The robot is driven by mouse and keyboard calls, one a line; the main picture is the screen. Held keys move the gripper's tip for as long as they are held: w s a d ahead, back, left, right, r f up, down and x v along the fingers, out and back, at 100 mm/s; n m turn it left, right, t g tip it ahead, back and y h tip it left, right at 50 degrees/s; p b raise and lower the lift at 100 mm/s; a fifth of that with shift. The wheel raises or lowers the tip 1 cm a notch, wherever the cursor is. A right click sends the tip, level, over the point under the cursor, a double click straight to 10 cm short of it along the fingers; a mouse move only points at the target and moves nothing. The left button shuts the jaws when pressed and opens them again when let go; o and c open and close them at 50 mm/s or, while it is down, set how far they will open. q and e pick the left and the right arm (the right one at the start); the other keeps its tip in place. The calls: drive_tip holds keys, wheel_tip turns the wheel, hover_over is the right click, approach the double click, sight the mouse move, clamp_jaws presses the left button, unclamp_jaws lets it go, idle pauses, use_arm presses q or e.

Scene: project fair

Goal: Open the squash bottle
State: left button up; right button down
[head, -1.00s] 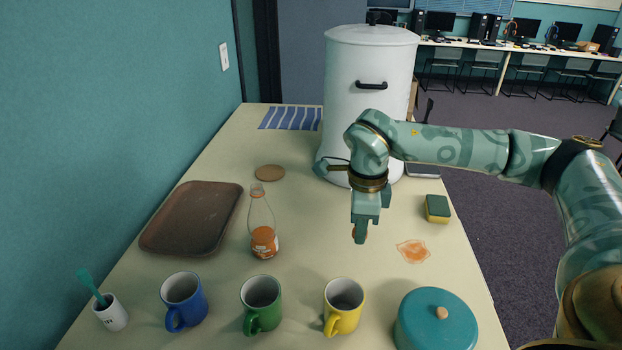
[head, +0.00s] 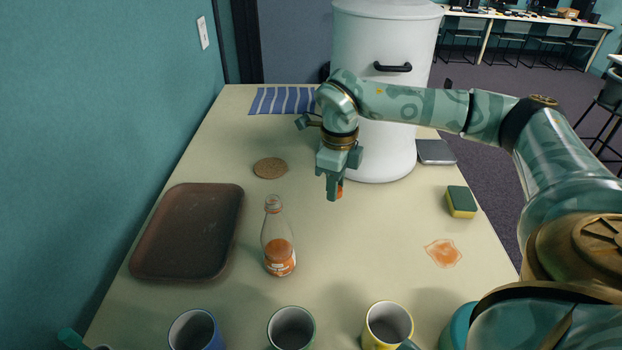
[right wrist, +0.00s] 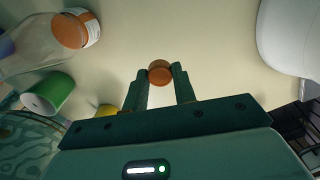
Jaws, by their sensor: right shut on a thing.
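The squash bottle (head: 278,256) stands upright on the table, clear with orange squash low inside and an orange-and-white label. Its neck shows no cap in the head view. It also shows at the upper left of the right wrist view (right wrist: 38,40). My right gripper (head: 335,190) is to the right of the bottle and farther back, apart from it. It is shut on an orange cap (right wrist: 160,73), held between the fingertips. In the head view only a bit of the cap (head: 340,189) shows beside the fingers.
A brown tray (head: 143,262) lies left of the bottle, a cork coaster (head: 270,168) behind it. Blue (head: 196,333), green (head: 291,330) and yellow (head: 387,328) mugs stand in front. An orange spill (head: 443,253) and a sponge (head: 461,201) lie right; a white urn (head: 383,120) stands behind.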

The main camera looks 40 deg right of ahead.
drive_tip(key=b, duration=0.4)
hover_over(318, 200)
drive_tip(key=f, duration=0.8)
drive_tip(key=shift+s+a, duration=0.15)
drive_tip(key=shift+s, duration=0.05)
drive_tip(key=shift+w+f, duration=0.25)
drive_tip(key=shift+f, duration=0.2)
wheel_tip(318, 200, down, 3)
drive_tip(key=shift+f+b, duration=0.1)
drive_tip(key=shift+b, duration=0.55)
use_arm(q)
drive_tip(key=f, duration=0.1)
drive_tip(key=s+f, duration=0.1)
drive_tip(key=f, duration=0.3)
drive_tip(key=shift+s+d+f, duration=0.1)
drive_tip(key=shift+s+f, duration=0.1)
drive_tip(key=shift+s, duration=0.2)
use_arm(e)
drive_tip(key=shift+r, duration=0.2)
drive_tip(key=c, duration=1.1)
unclamp_jaws()
drive_tip(key=shift+f, duration=0.15)
